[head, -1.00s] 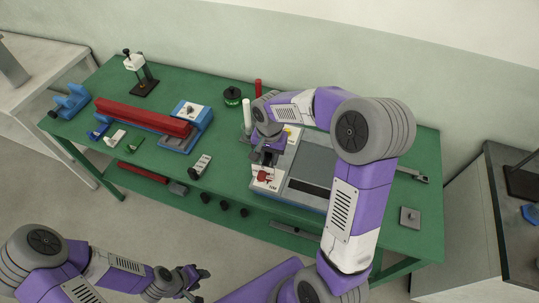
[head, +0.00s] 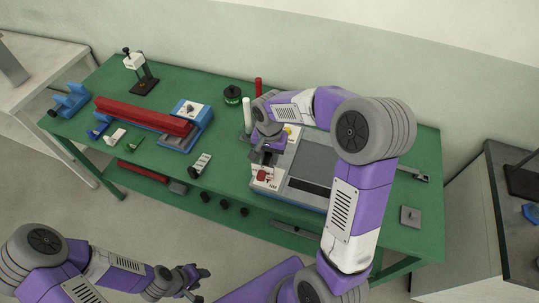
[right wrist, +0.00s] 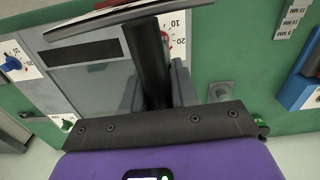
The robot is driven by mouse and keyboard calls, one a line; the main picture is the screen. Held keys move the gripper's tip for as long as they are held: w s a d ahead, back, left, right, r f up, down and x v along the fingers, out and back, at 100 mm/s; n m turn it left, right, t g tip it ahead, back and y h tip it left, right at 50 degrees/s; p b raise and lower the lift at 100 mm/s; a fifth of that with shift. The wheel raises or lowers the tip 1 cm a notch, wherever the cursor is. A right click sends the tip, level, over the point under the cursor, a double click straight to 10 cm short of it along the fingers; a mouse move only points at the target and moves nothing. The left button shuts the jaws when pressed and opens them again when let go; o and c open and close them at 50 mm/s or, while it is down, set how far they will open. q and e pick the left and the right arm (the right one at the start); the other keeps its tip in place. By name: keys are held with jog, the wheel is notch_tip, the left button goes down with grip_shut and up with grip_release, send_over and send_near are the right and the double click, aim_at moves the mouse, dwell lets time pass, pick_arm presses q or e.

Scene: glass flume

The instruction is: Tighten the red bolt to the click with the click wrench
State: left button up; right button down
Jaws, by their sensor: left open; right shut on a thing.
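My right gripper (head: 263,160) reaches down over the near left corner of the grey unit (head: 317,160). A grey bar (right wrist: 130,14) crosses the top of that view. I cannot pick out the red bolt or the click wrench with certainty. My left gripper (head: 197,280) is open and empty, in front of the table.
A red beam (head: 140,117) on a blue base lies on the green table (head: 75,135). Upright red (head: 258,87) and white posts stand behind. My right arm hides the unit's right part.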

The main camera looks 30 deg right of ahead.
jog(key=shift+f+b, duration=0.85)
jog(key=shift+f, duration=0.2)
jog(key=shift+m+b, duration=0.3)
jog(key=shift+m, duration=0.8)
jog(key=shift+m, duration=1.2)
